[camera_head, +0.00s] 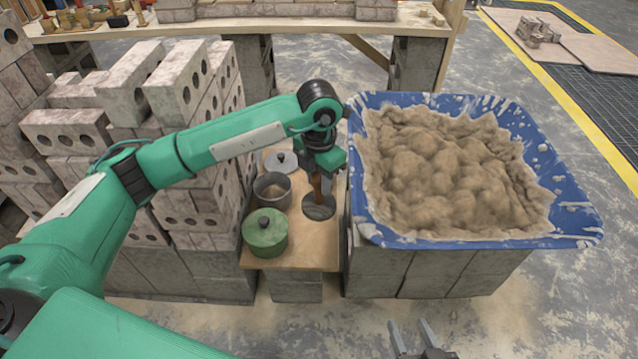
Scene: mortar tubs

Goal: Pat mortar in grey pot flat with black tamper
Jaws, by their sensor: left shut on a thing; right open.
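My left gripper (322,172) points down and is shut on the brown handle of the tamper (318,207). The tamper's dark round plate is over the small wooden board, right of the grey pot; I cannot tell whether it touches the board. The grey pot (272,191) stands open with brown mortar (272,190) inside. My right gripper (410,338) is open and empty at the bottom edge, its two fingers apart, well in front of the board.
A green lidded pot (265,233) stands in front of the grey pot, and a grey lid (282,162) lies behind it. A blue tub (575,220) full of mortar stands close on the right. Stacked bricks (175,85) rise on the left. The wooden board (310,255) has bare room at its front right.

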